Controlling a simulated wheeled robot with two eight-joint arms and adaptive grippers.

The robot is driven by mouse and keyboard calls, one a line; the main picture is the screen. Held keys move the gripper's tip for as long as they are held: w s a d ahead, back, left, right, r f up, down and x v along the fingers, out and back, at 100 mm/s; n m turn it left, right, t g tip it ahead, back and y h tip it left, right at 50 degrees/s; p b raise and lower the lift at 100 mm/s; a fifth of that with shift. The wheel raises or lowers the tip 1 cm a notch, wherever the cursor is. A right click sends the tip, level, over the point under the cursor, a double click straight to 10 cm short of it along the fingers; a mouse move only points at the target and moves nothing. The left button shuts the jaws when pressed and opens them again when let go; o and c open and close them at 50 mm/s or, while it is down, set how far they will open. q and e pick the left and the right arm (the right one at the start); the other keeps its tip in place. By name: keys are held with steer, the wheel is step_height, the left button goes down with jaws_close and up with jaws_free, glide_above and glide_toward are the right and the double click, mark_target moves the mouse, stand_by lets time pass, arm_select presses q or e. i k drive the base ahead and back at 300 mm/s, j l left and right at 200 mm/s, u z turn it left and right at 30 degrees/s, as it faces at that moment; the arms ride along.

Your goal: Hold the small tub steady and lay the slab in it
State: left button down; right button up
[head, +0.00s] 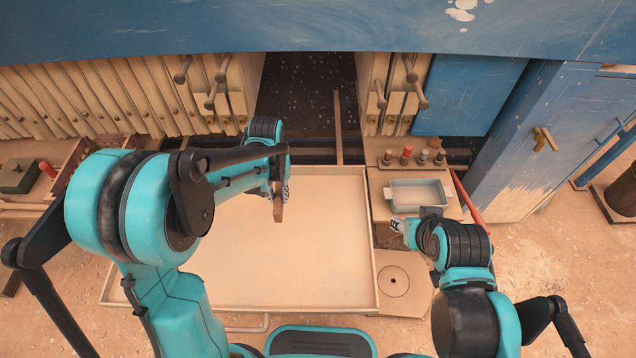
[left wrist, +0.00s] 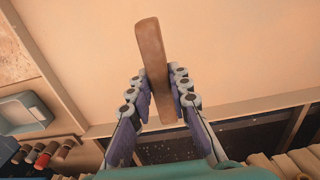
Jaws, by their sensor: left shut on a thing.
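The slab is a flat, long brown piece (head: 278,211). My left gripper (head: 279,190) is shut on it and holds it upended over the large cream tray. In the left wrist view the slab (left wrist: 152,60) stands between the two rows of finger pads (left wrist: 158,85), its rounded end sticking out past them. The small tub (head: 421,187) is a grey-blue rectangular pan on a stand at the right; its inside looks empty. It also shows at the left edge of the left wrist view (left wrist: 24,112). My right gripper (head: 398,226) is by the tub's near side; whether it touches the tub is unclear.
The wide cream tray (head: 300,290) fills the middle and is bare. Several small knobs (head: 406,156) stand in a row behind the tub. Filter plates with handles (head: 110,95) and a blue cabinet (head: 525,140) bound the back and right. A red bar (head: 468,196) slants beside the tub.

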mark_target(415, 199)
steer(key=k+l, duration=0.1)
steer(key=l, duration=0.25)
steer(key=k+l, duration=0.15)
steer(key=l, duration=0.2)
steer(key=k+l+u, duration=0.1)
steer(key=l, duration=0.3)
steer(key=k+l, duration=0.1)
steer(key=l, duration=0.25)
steer(key=k+l, duration=0.15)
steer(key=l, duration=0.2)
